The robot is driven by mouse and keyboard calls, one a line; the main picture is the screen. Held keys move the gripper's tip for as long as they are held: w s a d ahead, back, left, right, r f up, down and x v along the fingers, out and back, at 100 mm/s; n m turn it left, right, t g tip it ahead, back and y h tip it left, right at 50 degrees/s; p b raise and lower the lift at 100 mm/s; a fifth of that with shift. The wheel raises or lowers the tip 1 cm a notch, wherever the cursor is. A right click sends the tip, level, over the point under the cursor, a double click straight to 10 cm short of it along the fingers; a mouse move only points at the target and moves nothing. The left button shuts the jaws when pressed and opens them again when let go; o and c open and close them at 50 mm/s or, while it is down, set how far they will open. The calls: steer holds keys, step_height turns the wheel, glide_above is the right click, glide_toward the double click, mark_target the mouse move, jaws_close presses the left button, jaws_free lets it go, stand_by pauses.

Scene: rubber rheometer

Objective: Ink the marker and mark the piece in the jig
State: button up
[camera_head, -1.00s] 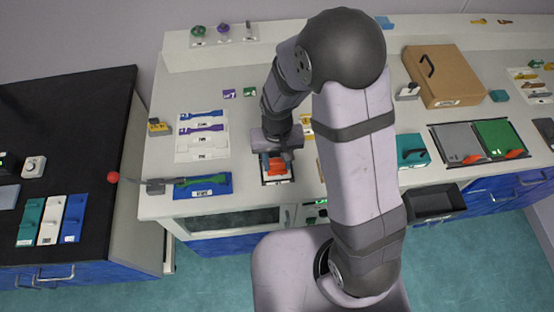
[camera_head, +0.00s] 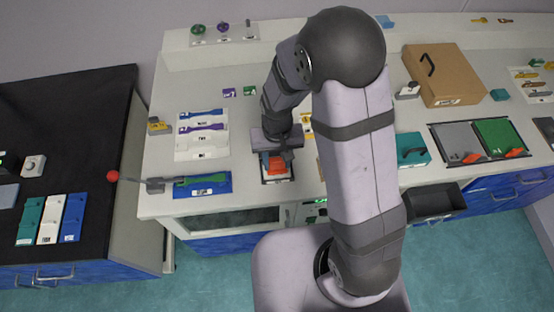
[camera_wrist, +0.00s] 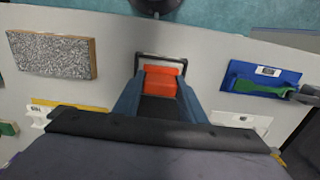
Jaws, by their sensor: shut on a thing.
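My gripper (camera_head: 276,152) is shut on the orange-red marker (camera_head: 277,168), which also shows between the two fingers in the wrist view (camera_wrist: 160,85). The marker is directly over a small dark-rimmed pad (camera_head: 279,182) with a white label at its front. Marker and gripper hide most of the pad, and I cannot tell whether they touch. To the left, a green dumbbell-shaped piece (camera_head: 200,180) lies in the blue jig (camera_head: 212,192). A grey clamp with a lever ending in a red ball (camera_head: 113,176) is at the jig's left end.
A white rack with dumbbell pieces (camera_head: 202,142) stands behind the jig. A speckled block (camera_wrist: 52,54) lies on the other side of the pad in the wrist view. A teal box (camera_head: 412,149) and a brown case (camera_head: 444,75) are to the right. The bench between pad and jig is clear.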

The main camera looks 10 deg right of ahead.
steer(key=shift+s+f, duration=0.1)
steer(key=shift+f, duration=0.45)
stand_by(1.4)
steer(key=shift+r, duration=0.2)
steer(key=shift+r+p, duration=3)
steer(key=shift+r, duration=0.4)
steer(key=shift+a, duration=0.1)
steer(key=s+a+f+n+b, duration=0.1)
steer(key=s+a+f+n, duration=0.2)
steer(key=a, duration=0.4)
steer(key=w+a+r+m, duration=0.1)
steer(key=a, duration=0.7)
steer(key=w+a+r+m+b, duration=0.1)
steer(key=w+a+r+m, duration=0.1)
steer(key=a, duration=0.5)
steer(key=shift+w+a+r, duration=0.2)
steer(key=shift+a+r, duration=0.1)
steer(key=shift+a, duration=0.1)
